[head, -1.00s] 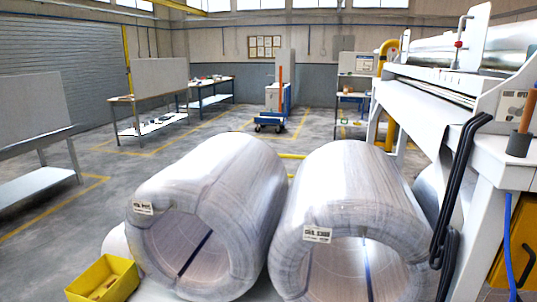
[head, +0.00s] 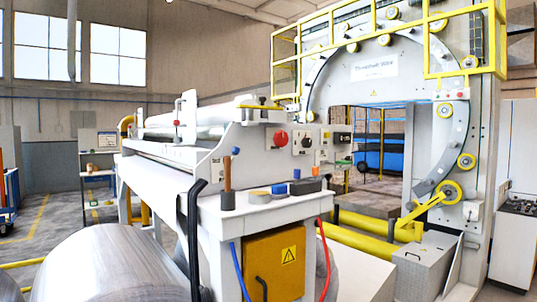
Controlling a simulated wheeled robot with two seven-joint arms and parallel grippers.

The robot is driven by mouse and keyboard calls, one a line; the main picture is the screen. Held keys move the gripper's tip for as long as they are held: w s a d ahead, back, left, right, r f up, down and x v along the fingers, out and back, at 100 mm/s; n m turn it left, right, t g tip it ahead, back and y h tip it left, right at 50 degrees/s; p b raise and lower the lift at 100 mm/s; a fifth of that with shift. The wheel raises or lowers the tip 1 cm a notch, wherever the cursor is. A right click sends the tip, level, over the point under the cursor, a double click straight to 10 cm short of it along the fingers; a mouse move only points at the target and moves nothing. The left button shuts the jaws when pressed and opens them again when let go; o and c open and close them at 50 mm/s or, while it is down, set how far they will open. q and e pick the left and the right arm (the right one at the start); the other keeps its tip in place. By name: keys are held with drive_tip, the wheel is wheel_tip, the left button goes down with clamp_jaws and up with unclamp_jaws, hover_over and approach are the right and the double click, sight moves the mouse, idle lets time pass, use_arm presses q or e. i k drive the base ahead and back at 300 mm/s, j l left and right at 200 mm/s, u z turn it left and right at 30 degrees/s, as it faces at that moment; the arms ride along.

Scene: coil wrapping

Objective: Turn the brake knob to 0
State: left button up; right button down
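A white machine end panel (head: 254,150) stands in the middle of the head view. A round red knob (head: 281,138) sits on its face. To the right is a control plate with a round black knob (head: 306,143), and further right are small grey control boxes (head: 325,138). I cannot read any labels or scale marks, so I cannot tell which is the brake knob or where it points. Neither of my grippers is in view.
A white bench top (head: 238,205) below the panel holds tape rolls, blue items and a dark block (head: 305,186). A yellow cabinet (head: 273,262) is underneath. A wrapped coil (head: 100,265) lies front left. The ring wrapping machine (head: 375,72) stands behind right, with yellow rails (head: 365,225).

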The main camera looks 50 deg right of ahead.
sight(305, 142)
drive_tip(key=z, duration=1.85)
